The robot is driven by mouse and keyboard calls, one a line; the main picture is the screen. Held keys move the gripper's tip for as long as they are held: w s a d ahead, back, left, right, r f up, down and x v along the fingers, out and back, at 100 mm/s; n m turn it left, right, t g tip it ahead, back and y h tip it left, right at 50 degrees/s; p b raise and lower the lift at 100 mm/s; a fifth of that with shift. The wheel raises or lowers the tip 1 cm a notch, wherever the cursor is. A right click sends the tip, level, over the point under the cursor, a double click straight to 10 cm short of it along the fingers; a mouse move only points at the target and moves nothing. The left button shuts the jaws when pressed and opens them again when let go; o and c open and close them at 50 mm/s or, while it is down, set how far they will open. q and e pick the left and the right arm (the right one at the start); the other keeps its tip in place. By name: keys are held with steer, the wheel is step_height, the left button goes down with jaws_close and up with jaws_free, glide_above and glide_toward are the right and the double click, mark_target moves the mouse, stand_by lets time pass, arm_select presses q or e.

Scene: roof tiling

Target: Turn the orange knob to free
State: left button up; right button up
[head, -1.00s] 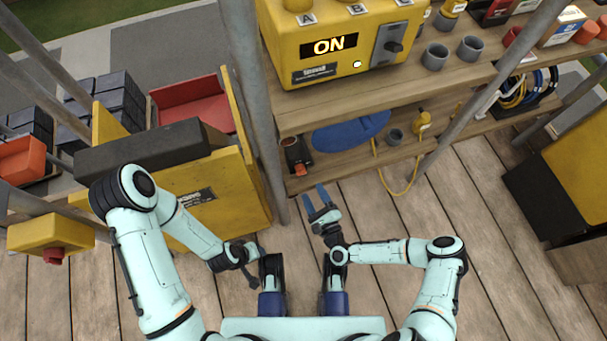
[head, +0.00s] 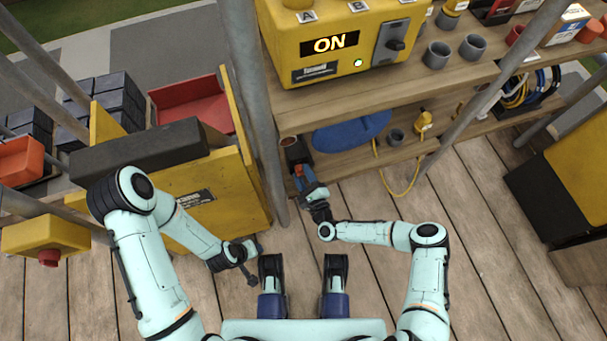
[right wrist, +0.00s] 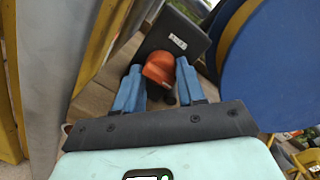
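The orange knob (right wrist: 158,66) sits on a dark box (right wrist: 178,38) with a small white label, on the lower shelf. In the head view the dark box (head: 294,149) stands at the shelf's left end, and my gripper largely covers the knob. My right gripper (head: 303,177) reaches up to it. In the right wrist view its blue fingers are apart, one on each side of the knob's near end; I cannot tell whether they touch it. My left gripper (head: 246,254) hangs low at the left, away from the box; its fingers are unclear.
A yellow unit (head: 345,66) reading ON stands on the upper shelf (head: 300,105). A grey pole (head: 258,100) rises close on the left. The plank floor (head: 400,270) before me is clear.

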steer(key=shift+r+n, duration=0.15)
steer(key=shift+n, duration=0.25)
steer(key=n, duration=0.2)
steer(key=shift+r+n, duration=0.1)
steer(key=shift+n, duration=0.3)
steer(key=n, duration=0.3)
steer(key=shift+r+n+h, duration=0.15)
steer(key=shift+n+h, duration=0.15)
steer(key=n, duration=0.2)
steer(key=n+p, duration=0.1)
steer(key=n, duration=0.2)
steer(key=shift+a+r+g+h, duration=0.1)
steer(key=shift+a+g+h, duration=0.05)
steer(key=shift+g+h, duration=0.2)
arm_select(q)
steer(key=shift+g+h, duration=0.3)
steer(key=shift+g, duration=0.2)
steer(key=s, duration=0.1)
steer(key=s+d+r, duration=0.1)
steer(key=s+r+p, duration=0.1)
steer(key=shift+s+d+r, duration=0.2)
steer(key=shift+d+r, duration=0.05)
steer(key=shift+d, duration=0.15)
arm_select(e)
steer(key=n+h, duration=0.1)
steer(key=n, duration=0.3)
steer(key=shift+a, duration=0.1)
steer(key=shift+n, duration=0.4)
steer(key=shift+c, duration=0.2)
steer(key=o, duration=1)
